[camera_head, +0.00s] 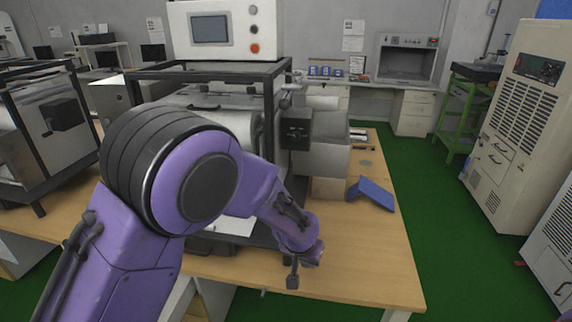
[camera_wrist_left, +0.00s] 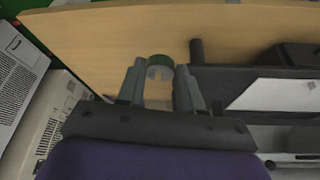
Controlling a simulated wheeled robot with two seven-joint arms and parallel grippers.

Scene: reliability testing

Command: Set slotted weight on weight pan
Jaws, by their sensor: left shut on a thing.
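My left arm reaches across the table in the head view, and its gripper (camera_head: 293,279) is at the table's front edge, small and partly hidden by the wrist. I cannot make out the weight pan in either view. My right gripper is not in view.
A black-framed test machine (camera_head: 215,75) stands on the wooden table (camera_head: 350,265), partly behind my arm. The table's front right is clear. Beige cabinets (camera_head: 515,110) stand beyond the green floor.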

